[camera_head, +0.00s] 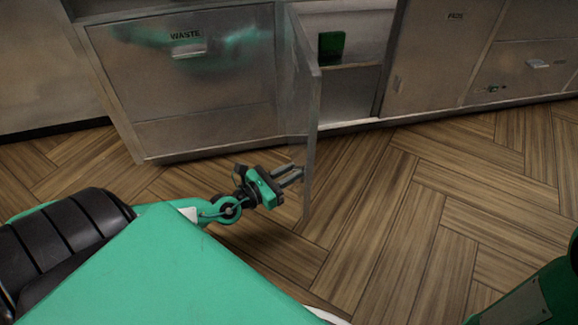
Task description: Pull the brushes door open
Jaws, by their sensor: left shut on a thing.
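The open metal cabinet door (312,130) stands swung out towards me, seen nearly edge-on, with its outer face to the left. No label can be read on it; it stands between the WASTE front and the open compartment (350,82). My left gripper (292,178) is shut at the low near part of the door, on its left side. What the fingers hold is small and mostly hidden, apparently the door's handle. My right gripper is not in view.
The WASTE front (190,75) is closed on the left. A dark green item (332,46) shows inside the open compartment. Closed metal fronts (440,55) and a drawer handle (538,64) are on the right. The wooden floor (400,220) right of the door is clear.

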